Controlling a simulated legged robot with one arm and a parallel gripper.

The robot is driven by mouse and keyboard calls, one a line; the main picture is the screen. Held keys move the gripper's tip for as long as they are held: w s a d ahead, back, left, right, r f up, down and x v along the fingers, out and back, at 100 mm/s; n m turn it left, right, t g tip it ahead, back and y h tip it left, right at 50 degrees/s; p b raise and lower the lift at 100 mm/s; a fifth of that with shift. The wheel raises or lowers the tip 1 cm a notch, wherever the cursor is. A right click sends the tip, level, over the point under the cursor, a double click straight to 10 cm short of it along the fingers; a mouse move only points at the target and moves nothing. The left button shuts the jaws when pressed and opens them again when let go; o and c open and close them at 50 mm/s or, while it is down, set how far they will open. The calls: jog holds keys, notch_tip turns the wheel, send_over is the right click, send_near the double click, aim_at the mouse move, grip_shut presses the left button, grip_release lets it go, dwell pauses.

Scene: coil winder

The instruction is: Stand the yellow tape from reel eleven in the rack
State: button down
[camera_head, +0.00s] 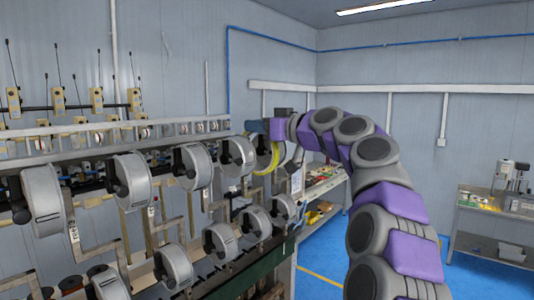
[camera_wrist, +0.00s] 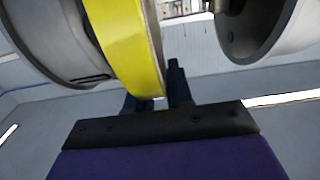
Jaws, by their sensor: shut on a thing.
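The yellow tape (camera_head: 274,158) shows in the head view as a thin curved strip at the far end of the upper row of reels, just right of a grey reel (camera_head: 239,157). In the wrist view the yellow tape (camera_wrist: 128,45) is a wide upright band with a pale edge. My gripper (camera_wrist: 158,88) is shut on the lower rim of this yellow band, one dark finger on each side. In the head view my fingertips are hard to make out. A rack for the tape cannot be clearly identified.
In the wrist view a grey reel (camera_wrist: 45,40) is close on the left and another dark-faced reel (camera_wrist: 255,25) is on the right. A lower row of reels (camera_head: 256,223) runs beneath. A shelf with small goods (camera_head: 322,184) and a bench (camera_head: 490,206) stand to the right.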

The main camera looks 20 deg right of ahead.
jog(key=shift+s+a+f+b, duration=0.1)
jog(key=shift+s+a+b, duration=0.25)
jog(key=shift+a, duration=0.15)
jog(key=shift+s+a+b, duration=0.2)
jog(key=shift+a+b, duration=0.1)
jog(key=shift+a, duration=0.15)
jog(key=shift+s+d, duration=0.1)
jog(key=b+v, duration=0.5)
jog(key=v, duration=1.5)
jog(key=shift+b, duration=0.3)
dwell(1.1)
dwell(0.3)
